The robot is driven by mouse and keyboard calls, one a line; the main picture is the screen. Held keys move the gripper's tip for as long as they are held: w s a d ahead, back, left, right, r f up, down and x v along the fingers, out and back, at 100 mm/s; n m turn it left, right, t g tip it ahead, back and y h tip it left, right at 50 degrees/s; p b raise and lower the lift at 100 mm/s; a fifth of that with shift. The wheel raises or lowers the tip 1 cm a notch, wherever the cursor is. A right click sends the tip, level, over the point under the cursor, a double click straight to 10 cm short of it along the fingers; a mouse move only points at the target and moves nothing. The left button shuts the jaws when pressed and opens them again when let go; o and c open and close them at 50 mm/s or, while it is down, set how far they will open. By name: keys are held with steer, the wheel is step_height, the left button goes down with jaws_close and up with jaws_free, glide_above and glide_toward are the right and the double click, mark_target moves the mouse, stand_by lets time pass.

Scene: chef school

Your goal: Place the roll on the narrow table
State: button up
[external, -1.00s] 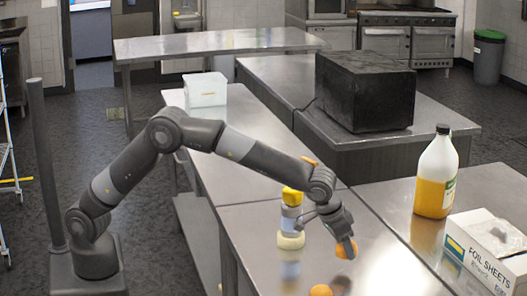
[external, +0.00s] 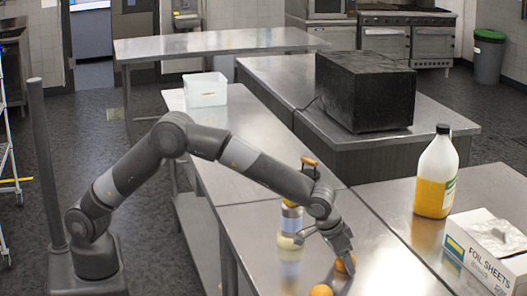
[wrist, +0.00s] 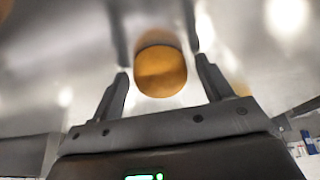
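A round orange-brown piece that looks like the roll (wrist: 161,72) shows in the wrist view, just beyond and between my fingertips. In the external view a similar piece (external: 345,265) is partly hidden by my gripper (external: 340,250), low over the near steel counter (external: 255,222). My gripper (wrist: 161,66) is open, its two fingers apart with gaps on either side of the piece. A second round orange piece (external: 321,290) lies nearer the front. I cannot tell for sure which is the roll. A long narrow steel table (external: 215,43) stands at the back left.
A white tub (external: 206,90) is at the counter's far end. A black box (external: 366,91), a jug (external: 436,175) and a foil box (external: 487,250) stand at the right. The back table's top looks clear.

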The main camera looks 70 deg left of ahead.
steer(key=v, duration=1.2)
steer(key=shift+r, duration=0.2)
steer(key=s+a+r, duration=0.5)
steer(key=s+a, duration=0.4)
steer(key=a, duration=0.1)
steer(key=s+a+r, duration=0.5)
steer(key=s+a, duration=0.3)
steer(key=a, duration=0.3)
steer(key=shift+t, duration=0.6)
steer(key=s+a+f, duration=0.1)
steer(key=s+a, duration=0.3)
steer(key=s, duration=0.3)
steer(key=s+a+f, duration=0.2)
steer(key=s+a, duration=0.2)
steer(key=s, duration=0.3)
steer(key=s+a+f, duration=0.1)
steer(key=s+a, duration=0.3)
steer(key=s, duration=0.3)
steer(key=shift+s+f, duration=0.35)
